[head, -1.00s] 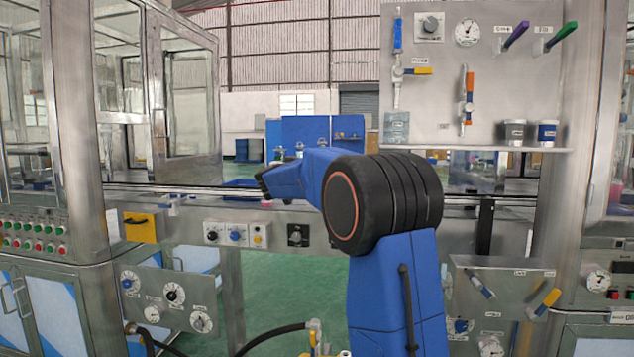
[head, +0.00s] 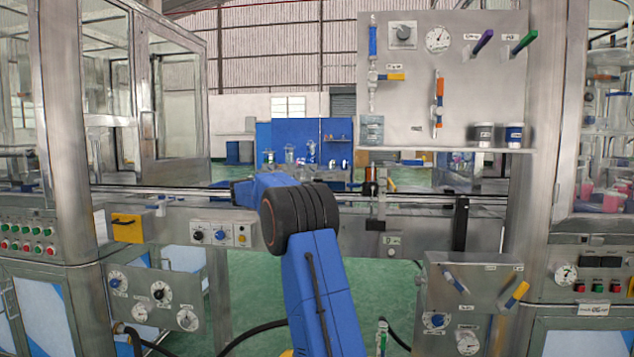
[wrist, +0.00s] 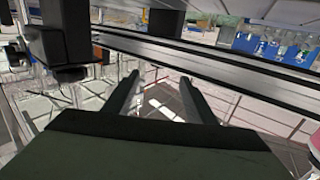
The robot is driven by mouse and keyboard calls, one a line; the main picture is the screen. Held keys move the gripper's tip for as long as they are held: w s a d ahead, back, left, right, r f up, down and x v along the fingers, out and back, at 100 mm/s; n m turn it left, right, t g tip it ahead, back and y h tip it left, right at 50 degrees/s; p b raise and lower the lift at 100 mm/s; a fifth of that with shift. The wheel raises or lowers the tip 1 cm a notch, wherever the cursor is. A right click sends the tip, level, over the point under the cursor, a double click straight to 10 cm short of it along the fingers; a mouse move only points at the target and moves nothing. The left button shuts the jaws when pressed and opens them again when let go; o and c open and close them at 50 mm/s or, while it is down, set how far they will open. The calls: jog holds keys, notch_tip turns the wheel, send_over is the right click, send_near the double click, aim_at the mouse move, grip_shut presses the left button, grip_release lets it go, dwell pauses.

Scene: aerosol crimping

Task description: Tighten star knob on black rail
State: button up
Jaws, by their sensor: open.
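In the wrist view a long rail with dark and silver bands (wrist: 215,64) runs diagonally across the picture. A black block (wrist: 48,32) sits at its upper left end, with a small dark knob-like part (wrist: 70,73) below it. I cannot tell whether that part is the star knob. My gripper (wrist: 159,80) is open and empty, its two dark fingers pointing toward the rail and apart from the block. In the head view the rail (head: 165,190) crosses behind my blue arm, and my gripper is hidden. No star knob is clear there.
A panel with gauges and coloured handles (head: 455,85) stands upper right. A black upright bracket (head: 460,222) hangs from the rail at right. Lower boxes with dials stand left (head: 150,298) and right (head: 470,300). Green floor (head: 255,290) shows between them.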

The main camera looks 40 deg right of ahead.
aim_at(318, 179)
jog(key=d, duration=0.4)
jog(key=w+d, duration=0.1)
jog(key=d, duration=0.7)
jog(key=shift+w, duration=0.15)
jog(key=shift+c, duration=0.6)
jog(key=c, duration=0.9)
